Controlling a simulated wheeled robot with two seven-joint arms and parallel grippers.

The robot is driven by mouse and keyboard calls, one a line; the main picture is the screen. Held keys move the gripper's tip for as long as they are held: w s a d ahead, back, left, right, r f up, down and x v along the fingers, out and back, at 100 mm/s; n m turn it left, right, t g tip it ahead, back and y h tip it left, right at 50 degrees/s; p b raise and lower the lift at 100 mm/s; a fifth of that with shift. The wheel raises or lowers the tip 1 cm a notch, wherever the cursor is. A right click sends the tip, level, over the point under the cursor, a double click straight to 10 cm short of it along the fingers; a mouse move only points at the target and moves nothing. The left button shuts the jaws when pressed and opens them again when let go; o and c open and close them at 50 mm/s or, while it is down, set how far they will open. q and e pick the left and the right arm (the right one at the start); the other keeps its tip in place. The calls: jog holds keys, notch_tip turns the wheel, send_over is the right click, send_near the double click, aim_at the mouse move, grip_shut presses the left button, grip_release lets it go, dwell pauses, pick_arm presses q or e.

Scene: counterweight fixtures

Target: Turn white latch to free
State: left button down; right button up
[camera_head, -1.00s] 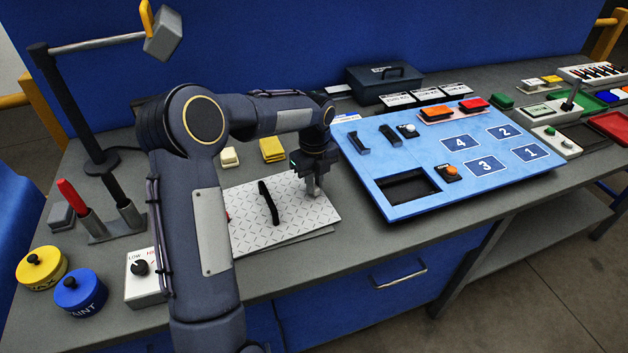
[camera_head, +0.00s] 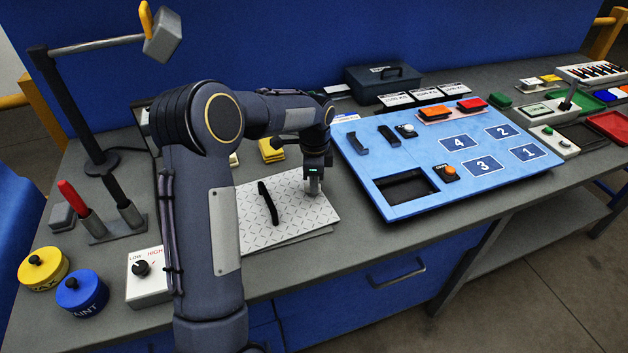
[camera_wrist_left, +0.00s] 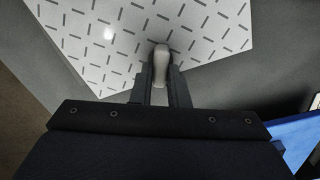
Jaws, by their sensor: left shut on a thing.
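The white latch (camera_wrist_left: 161,60) shows in the left wrist view as a pale rounded bar between the two fingers, over the edge of a light tread-patterned plate (camera_wrist_left: 120,45). My left gripper (camera_wrist_left: 160,82) is shut on it. In the head view my left gripper (camera_head: 313,190) points down at the plate's right side, and the plate (camera_head: 290,225) lies on the bench with a black handle (camera_head: 268,203) standing on it. The latch is mostly hidden there by the gripper. My right gripper is not in view.
A blue panel (camera_head: 390,160) with numbered pads and a square opening lies right of the plate. Yellow blocks (camera_head: 271,150) sit behind the plate. A white dial box (camera_head: 148,279), a yellow tin (camera_head: 42,268) and a blue tin (camera_head: 80,292) stand at the left.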

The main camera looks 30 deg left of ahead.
pick_arm(q)
jog(key=n, duration=0.5)
jog(key=shift+w, duration=0.1)
dwell(0.5)
jog(key=c, duration=1.4)
grip_release()
jog(key=shift+r, duration=0.1)
notch_tip(320, 180, up, 7)
jog(key=shift+r, duration=0.35)
